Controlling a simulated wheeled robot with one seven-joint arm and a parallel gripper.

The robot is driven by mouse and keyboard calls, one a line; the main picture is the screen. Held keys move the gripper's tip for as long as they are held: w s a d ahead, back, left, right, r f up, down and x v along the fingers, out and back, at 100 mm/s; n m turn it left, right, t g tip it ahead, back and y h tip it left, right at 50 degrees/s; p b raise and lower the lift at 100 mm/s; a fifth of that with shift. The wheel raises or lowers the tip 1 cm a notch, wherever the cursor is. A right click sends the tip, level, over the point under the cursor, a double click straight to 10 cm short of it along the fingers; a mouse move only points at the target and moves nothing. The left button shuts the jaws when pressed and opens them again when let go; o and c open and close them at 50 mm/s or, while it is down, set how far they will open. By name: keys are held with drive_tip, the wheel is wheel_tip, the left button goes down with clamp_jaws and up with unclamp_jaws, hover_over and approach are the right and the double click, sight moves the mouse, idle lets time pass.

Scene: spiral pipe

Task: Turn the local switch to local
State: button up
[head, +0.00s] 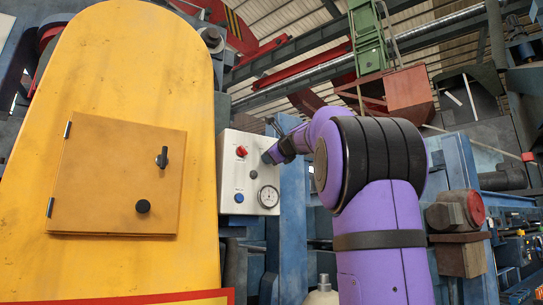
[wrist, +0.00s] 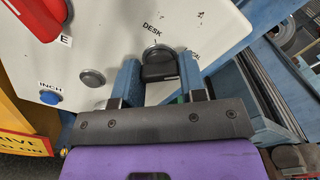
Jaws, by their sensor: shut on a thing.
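The local switch (wrist: 159,66) is a black knob on a round metal collar on the white control panel (wrist: 110,30). The word DESK is printed above it, and a partly hidden label sits to its right. My gripper (wrist: 160,76) has one blue finger on each side of the knob and is shut on it. In the head view, my gripper (head: 268,158) reaches the upper right of the panel (head: 229,160) from the right and hides the switch there.
The panel also carries a red knob (head: 241,151), a dark button (head: 253,174), a blue button (head: 239,197) marked INCH and a gauge (head: 268,196). A yellow housing (head: 120,60) stands to the left. A blue post (head: 294,220) stands just right of the panel.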

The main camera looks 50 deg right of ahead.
drive_tip(key=shift+f, duration=0.1)
idle(0.3)
drive_tip(key=o, duration=0.9)
drive_tip(key=v, duration=1)
drive_tip(key=shift+s+a, duration=0.1)
drive_tip(key=shift+s, duration=0.3)
